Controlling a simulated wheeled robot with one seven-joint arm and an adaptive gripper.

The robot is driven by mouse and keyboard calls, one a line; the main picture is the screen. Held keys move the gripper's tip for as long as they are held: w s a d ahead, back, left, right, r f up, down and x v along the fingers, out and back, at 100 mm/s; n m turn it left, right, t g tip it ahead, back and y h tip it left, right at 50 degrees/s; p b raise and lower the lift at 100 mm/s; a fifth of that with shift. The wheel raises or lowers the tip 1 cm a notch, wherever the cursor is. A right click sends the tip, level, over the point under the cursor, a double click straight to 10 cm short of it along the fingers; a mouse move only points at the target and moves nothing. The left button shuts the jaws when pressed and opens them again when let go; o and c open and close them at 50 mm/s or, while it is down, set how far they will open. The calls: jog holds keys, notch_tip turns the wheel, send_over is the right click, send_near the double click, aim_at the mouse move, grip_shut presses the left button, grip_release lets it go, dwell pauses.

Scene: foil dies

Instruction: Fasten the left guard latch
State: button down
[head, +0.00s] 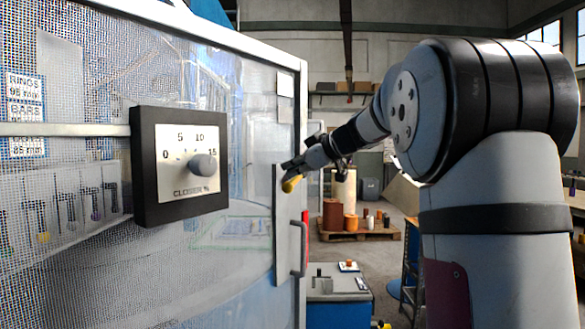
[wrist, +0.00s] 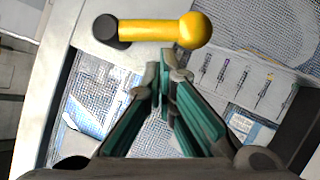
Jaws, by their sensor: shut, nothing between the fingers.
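The guard latch is a yellow lever (wrist: 160,30) with a round knob end and a dark pivot, on the light edge of the mesh guard. In the wrist view it lies across the top, just beyond my fingertips. My gripper (wrist: 162,72) is shut and empty, with a small gap in the picture between its tips and the lever; I cannot tell whether they touch. In the head view the yellow latch (head: 291,184) shows at the guard's right side, with my gripper (head: 290,168) right beside it and partly covering it.
A black-framed dial (head: 180,162) marked CLOSER % sticks out from the mesh guard (head: 75,255). A vertical handle (head: 300,248) is below the latch. Behind, a pallet (head: 360,231) holds orange and dark cylinders. A blue-grey bench (head: 335,285) stands at the lower middle.

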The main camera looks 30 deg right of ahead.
aim_at(292, 187)
jog(key=shift+a+f+n+t+h+b, duration=0.25)
jog(key=shift+f+n+h+b, duration=0.35)
jog(key=shift+b, duration=3.05)
jog(key=f+b, duration=0.1)
jog(key=b, duration=0.4)
jog(key=shift+f+n+t, duration=0.1)
jog(key=shift+n+t, duration=0.15)
jog(key=shift+n, duration=0.15)
jog(key=f+n+t+h+b, duration=0.1)
jog(key=n+b, duration=0.1)
jog(key=b, duration=0.8)
jog(key=shift+f+b, duration=0.4)
jog(key=n+b, duration=0.1)
jog(key=b, duration=0.1)
jog(key=f+b, duration=0.1)
jog(key=b, duration=0.2)
jog(key=shift+d+n+t+h, duration=0.2)
jog(key=shift+n+t+h, duration=0.2)
jog(key=n+b, duration=0.1)
jog(key=b, duration=0.2)
jog(key=d+f+n+t+b, duration=0.1)
jog(key=b, duration=0.3)
jog(key=shift+w+d+f+h, duration=0.1)
jog(key=shift+w+f+h, duration=0.1)
jog(key=shift+f+h, duration=0.1)
jog(key=shift+w+d+f+b, duration=0.1)
jog(key=shift+d+f+b, duration=0.1)
jog(key=shift+b, duration=0.35)
jog(key=shift+a, duration=0.1)
